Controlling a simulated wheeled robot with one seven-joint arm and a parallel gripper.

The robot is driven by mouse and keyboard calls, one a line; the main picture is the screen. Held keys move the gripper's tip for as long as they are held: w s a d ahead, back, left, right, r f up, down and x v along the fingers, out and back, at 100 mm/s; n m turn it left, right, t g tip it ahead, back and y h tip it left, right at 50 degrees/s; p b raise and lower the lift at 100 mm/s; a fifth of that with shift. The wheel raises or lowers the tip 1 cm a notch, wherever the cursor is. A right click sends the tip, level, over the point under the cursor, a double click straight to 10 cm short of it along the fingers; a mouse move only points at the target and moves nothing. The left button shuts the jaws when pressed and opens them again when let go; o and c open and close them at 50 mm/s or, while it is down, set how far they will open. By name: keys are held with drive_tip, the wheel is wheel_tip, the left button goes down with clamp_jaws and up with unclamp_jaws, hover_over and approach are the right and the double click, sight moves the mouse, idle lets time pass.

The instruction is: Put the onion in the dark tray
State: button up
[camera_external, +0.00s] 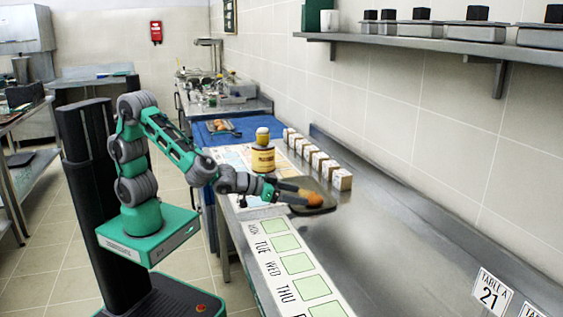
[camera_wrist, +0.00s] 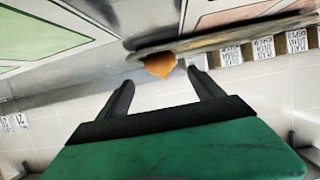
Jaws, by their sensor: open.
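The orange-brown onion (camera_external: 300,193) shows at the dark tray (camera_external: 325,205), just beyond the tips of my gripper (camera_external: 275,190). In the wrist view the onion (camera_wrist: 160,66) sits ahead of and between the two spread fingertips (camera_wrist: 160,78), overlapping the edge of the dark tray (camera_wrist: 225,37). The fingers are open, with clear space between them, and do not appear to grip the onion. The onion's underside is hidden, so I cannot tell exactly how it rests on the tray. The tray lies on the steel counter.
A yellow-and-brown jar (camera_external: 263,158) stands behind the gripper. Several small labelled boxes (camera_external: 342,180) line the wall side. A weekday strip with green squares (camera_external: 297,263) lies in front. A shelf (camera_external: 420,42) runs above.

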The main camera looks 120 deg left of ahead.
drive_tip(key=v, duration=0.6)
drive_tip(key=shift+a+r, duration=0.1)
drive_tip(key=shift+r, duration=0.05)
drive_tip(key=shift+r, duration=0.15)
drive_tip(key=s+d+m+g+h+p, duration=0.1)
drive_tip(key=s+d+h+p, duration=0.1)
drive_tip(key=s, duration=0.1)
drive_tip(key=s+d+r+m+g+h+p, duration=0.1)
drive_tip(key=s+d+h+p, duration=0.1)
drive_tip(key=s+d+p, duration=0.1)
drive_tip(key=s+d+m+g+h+p, duration=0.1)
drive_tip(key=s+d+h+p, duration=0.1)
drive_tip(key=p, duration=0.1)
drive_tip(key=shift+s+d+r+g, duration=0.2)
drive_tip(key=shift+s+g, duration=0.1)
drive_tip(key=shift+s, duration=0.1)
drive_tip(key=s+d+m+g+h+p, duration=0.2)
drive_tip(key=s+d+m+h+p, duration=0.1)
drive_tip(key=s+d, duration=0.4)
drive_tip(key=s+r+m, duration=0.1)
drive_tip(key=s, duration=0.1)
drive_tip(key=shift+s+d+m+g, duration=0.15)
drive_tip(key=shift+s+m+g, duration=0.15)
drive_tip(key=shift+g, duration=0.1)
